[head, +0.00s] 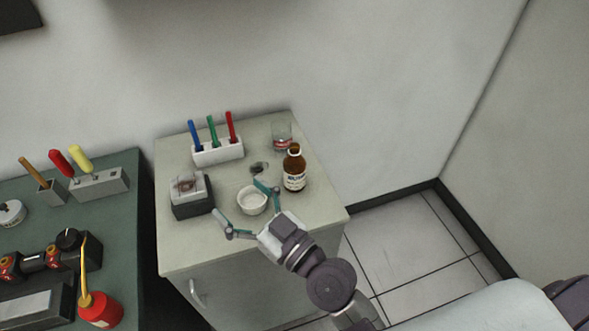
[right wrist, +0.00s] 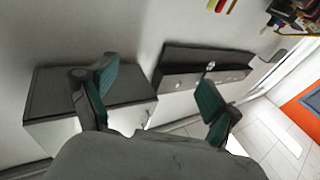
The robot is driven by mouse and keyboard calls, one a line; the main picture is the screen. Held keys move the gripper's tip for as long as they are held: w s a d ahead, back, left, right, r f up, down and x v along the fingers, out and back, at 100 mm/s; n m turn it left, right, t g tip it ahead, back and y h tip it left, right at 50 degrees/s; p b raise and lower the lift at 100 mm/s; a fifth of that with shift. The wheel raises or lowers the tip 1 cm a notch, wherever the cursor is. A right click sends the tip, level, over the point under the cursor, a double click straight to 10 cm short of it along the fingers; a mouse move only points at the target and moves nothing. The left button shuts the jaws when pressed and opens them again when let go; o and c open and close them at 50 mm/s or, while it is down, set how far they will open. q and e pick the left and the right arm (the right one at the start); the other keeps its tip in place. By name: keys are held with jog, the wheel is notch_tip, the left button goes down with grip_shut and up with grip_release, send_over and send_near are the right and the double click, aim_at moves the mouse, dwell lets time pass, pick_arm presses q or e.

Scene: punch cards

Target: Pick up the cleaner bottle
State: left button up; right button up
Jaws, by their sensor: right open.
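My right gripper (head: 238,198) is open in the head view, over the front of the cabinet, to the left of and nearer than the bottle. The open fingers also show in the right wrist view (right wrist: 157,88), where I cannot make out the bottle. My left gripper is not in view.
A white bowl (head: 251,200) sits beside the right gripper's finger. A clear glass (head: 281,134) stands behind the bottle, a pen holder (head: 217,152) at the back and a dark box (head: 190,194) at left. A green bench (head: 130,215) with tools is further left.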

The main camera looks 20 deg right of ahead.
jog(key=w+d+r+m+t+h, duration=0.3)
jog(key=w+d+m+t+h, duration=0.25)
jog(key=m+h, duration=0.55)
notch_tip(320, 180, down, 5)
jog(key=d+m+g+h, duration=0.2)
jog(key=d+g+h, duration=0.1)
jog(key=g+h, duration=0.35)
jog(key=g, duration=0.3)
send_near(293, 176)
jog(key=r, duration=0.1)
jog(key=shift+w+f, duration=0.1)
jog(key=shift+f, duration=0.15)
jog(key=p+x, duration=0.1)
jog(key=x, duration=0.6)
jog(key=shift+d+f, duration=0.1)
jog(key=shift+f, duration=0.1)
jog(key=shift+x, duration=0.85)
jog(key=x, duration=0.2)
jog(key=f+x, duration=0.1)
jog(key=x, duration=0.1)
jog(key=shift+w+p, duration=0.15)
jog(key=shift+p, duration=0.25)
jog(key=shift+a, duration=0.2)
jog(key=c, duration=0.3)
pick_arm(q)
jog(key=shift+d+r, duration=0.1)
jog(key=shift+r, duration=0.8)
pick_arm(e)
jog(key=shift+r, duration=0.1)
jog(key=c, duration=1.2)
